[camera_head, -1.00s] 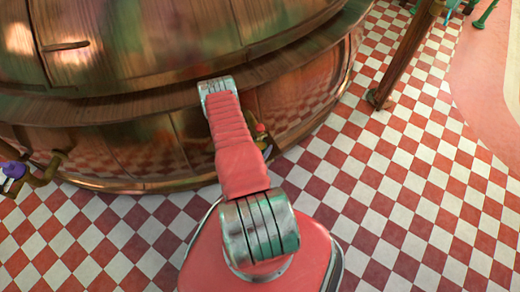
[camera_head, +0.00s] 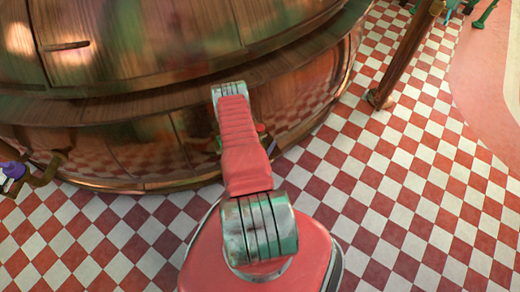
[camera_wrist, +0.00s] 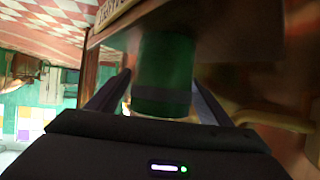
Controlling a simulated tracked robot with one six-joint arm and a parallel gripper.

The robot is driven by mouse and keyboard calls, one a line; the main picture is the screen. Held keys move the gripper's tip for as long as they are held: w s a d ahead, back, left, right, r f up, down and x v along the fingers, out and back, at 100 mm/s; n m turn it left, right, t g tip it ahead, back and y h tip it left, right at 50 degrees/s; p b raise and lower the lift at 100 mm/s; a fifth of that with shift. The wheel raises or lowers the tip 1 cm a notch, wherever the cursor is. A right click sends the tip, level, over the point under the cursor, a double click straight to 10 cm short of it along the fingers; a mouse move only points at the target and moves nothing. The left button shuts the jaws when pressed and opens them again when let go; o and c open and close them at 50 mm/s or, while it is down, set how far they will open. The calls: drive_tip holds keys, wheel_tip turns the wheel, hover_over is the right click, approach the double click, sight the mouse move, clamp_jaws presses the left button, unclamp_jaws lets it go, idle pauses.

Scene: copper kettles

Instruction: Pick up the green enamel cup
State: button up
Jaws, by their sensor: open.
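The green cup (camera_wrist: 164,72) shows in the middle of the wrist view, which is upside down with the floor at the top. The cup's far end meets a dark brown surface, and its near end is in shadow. My gripper (camera_wrist: 160,85) is open, with one dark finger to each side of the cup. I cannot tell whether either finger touches it. In the head view neither cup nor gripper can be made out; my red arm covers the middle.
A large copper kettle (camera_head: 150,135) fills the upper left of the head view. A brown wooden post (camera_head: 405,55) stands at the right on the red and white checkered floor (camera_head: 410,190). A lettered board (camera_wrist: 112,12) edges the brown surface in the wrist view.

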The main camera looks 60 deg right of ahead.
drive_tip(key=c, duration=1.2)
drive_tip(key=shift+r, duration=0.15)
drive_tip(key=shift+r, duration=0.55)
drive_tip(key=a, duration=1.8)
drive_tip(key=shift+s, duration=0.35)
